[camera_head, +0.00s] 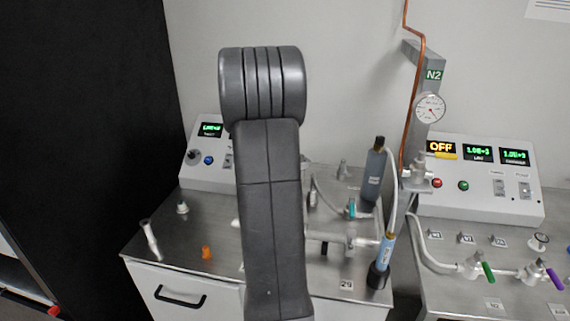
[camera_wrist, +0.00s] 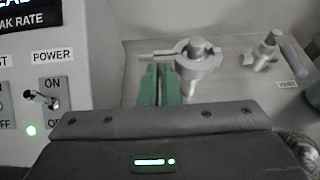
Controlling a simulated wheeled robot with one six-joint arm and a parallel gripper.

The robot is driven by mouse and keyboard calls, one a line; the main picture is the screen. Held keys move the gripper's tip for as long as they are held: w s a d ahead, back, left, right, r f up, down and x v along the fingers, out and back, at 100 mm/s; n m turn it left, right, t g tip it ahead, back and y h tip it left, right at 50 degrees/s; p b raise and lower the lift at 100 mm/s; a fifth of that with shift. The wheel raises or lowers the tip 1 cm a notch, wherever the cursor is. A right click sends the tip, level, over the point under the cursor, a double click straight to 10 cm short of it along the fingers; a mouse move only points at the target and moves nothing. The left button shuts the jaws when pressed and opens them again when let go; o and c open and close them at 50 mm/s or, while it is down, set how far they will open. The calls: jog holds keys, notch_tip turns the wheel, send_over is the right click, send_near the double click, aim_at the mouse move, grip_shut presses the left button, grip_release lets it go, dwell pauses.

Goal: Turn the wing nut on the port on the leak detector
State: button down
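In the wrist view, my gripper's (camera_wrist: 159,84) two green fingers point away from the camera, side by side with a narrow gap. A thin brownish piece, apparently the wing nut (camera_wrist: 160,68), shows between the fingertips; whether they press on it I cannot tell. A metal bolt (camera_wrist: 150,54) crosses just beyond the tips. It runs to a round grey clamp on the port (camera_wrist: 198,62), right of the fingers. In the head view, my arm hides the gripper, the port and part of the leak detector (camera_head: 210,143).
A power switch (camera_wrist: 42,99) on the detector's panel is left of my gripper. A vent valve (camera_wrist: 265,52) stands to the right. In the head view, an orange cap (camera_head: 207,252) and a white tube (camera_head: 150,237) are on the bench left of my arm; hoses and valves crowd the right.

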jog(key=shift+r, duration=0.1)
jog(key=n+h, duration=0.1)
jog(key=n+h+p, duration=0.1)
jog(key=shift+w+a+n, duration=0.1)
jog(key=shift+a+n, duration=0.3)
jog(key=n+h, duration=0.1)
jog(key=f+n+h, duration=0.1)
jog(key=n, duration=0.1)
jog(key=shift+a+b, duration=0.35)
jog(key=shift+b, duration=0.05)
jog(key=shift+n, duration=0.3)
jog(key=c, duration=1.6)
grip_release()
jog(key=shift+c, duration=0.2)
